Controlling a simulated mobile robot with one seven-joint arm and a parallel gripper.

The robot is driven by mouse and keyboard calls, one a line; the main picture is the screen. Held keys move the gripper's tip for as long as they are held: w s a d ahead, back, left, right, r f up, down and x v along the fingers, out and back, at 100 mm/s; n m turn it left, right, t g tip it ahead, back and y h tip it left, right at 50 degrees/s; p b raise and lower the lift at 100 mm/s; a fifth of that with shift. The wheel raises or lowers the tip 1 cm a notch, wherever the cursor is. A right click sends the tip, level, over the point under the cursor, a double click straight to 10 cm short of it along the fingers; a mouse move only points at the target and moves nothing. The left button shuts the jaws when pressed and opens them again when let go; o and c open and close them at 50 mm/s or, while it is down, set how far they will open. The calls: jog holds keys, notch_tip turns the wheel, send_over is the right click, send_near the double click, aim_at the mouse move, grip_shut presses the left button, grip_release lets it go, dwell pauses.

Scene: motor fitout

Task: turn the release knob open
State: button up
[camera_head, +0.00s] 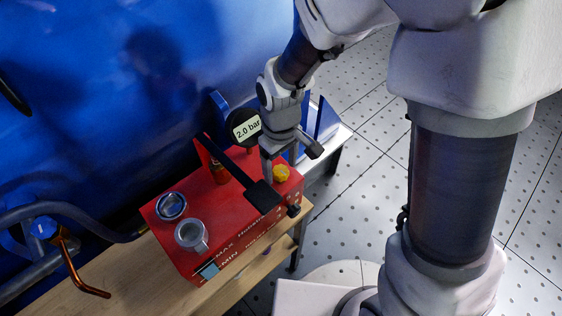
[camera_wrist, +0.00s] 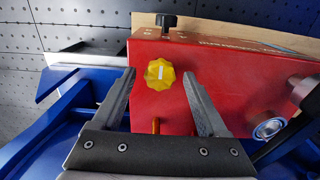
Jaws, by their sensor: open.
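The release knob (camera_wrist: 160,74) is yellow and lobed, with a pale line on its face. It sits on the red pump box (camera_wrist: 200,105), and it also shows in the head view (camera_head: 281,173) near the box's right end. My gripper (camera_wrist: 160,75) is open, with its two fingers apart on either side of the knob in the wrist view. I cannot tell whether either finger touches the knob. In the head view my gripper (camera_head: 290,160) is over the right end of the box, beside the knob.
A black handle (camera_head: 262,194) reaches across the box. A gauge reading 2.0 bar (camera_head: 246,127) stands behind it. The box rests on a wooden bench (camera_head: 150,280) beside a large blue body (camera_head: 130,90).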

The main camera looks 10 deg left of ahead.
grip_shut()
jog(key=shift+n, duration=0.3)
jog(key=n+p, duration=0.1)
jog(key=n, duration=0.4)
jog(key=shift+r+p, duration=0.15)
jog(key=shift+p, duration=0.15)
jog(key=n+p, duration=0.3)
jog(key=n, duration=0.3)
jog(key=shift+n, duration=0.4)
jog(key=n+p, duration=0.4)
jog(key=n, duration=0.2)
jog(key=n+p, duration=0.2)
jog(key=n, duration=0.3)
jog(key=shift+p, duration=0.35)
jog(key=shift+n, duration=0.3)
